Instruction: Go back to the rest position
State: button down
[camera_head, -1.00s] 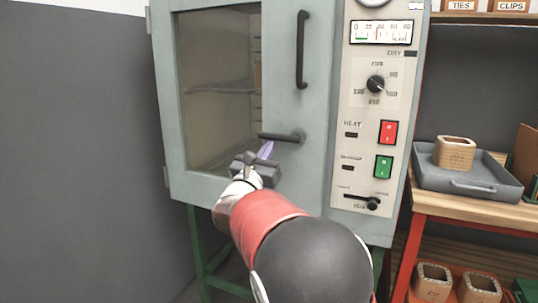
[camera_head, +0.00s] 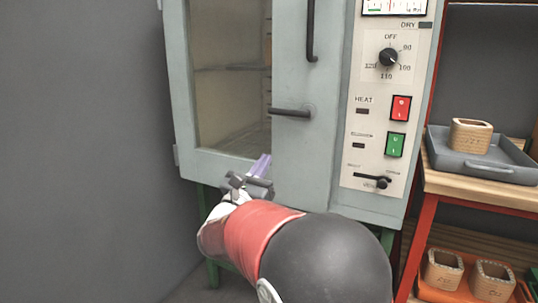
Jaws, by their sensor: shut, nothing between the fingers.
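My gripper (camera_head: 263,162) is in front of the lower part of the oven door, its purple fingertips pointing up, together and empty. It is below the dark lever handle (camera_head: 290,112) and apart from it in the picture. The grey-green oven (camera_head: 300,170) has its door (camera_head: 225,165) closed, with a window showing a shelf inside. My red, white and black arm reaches up from the bottom of the view and hides part of the oven's lower edge and stand.
Grey wall (camera_head: 80,150) fills the left.

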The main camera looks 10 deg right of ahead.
jog(key=s+d+f+m+g+h, duration=0.1)
jog(key=s+d+f+m+g, duration=0.2)
jog(key=s+d+m+g, duration=0.65)
jog(key=s+d+f+m+g+y+p, duration=0.1)
jog(key=s+d+f+m+g+y, duration=0.3)
jog(key=s+d+f+m, duration=0.45)
jog(key=s+a+f+m+y, duration=0.3)
jog(key=s+a+m+y, duration=0.7)
jog(key=s, duration=0.5)
jog(key=shift+a+t+y+p, duration=0.35)
jog(key=shift+a+y+p, duration=0.05)
jog(key=shift+a, duration=0.8)
jog(key=c, duration=2.1)
grip_release()
jog(key=shift+f, duration=0.1)
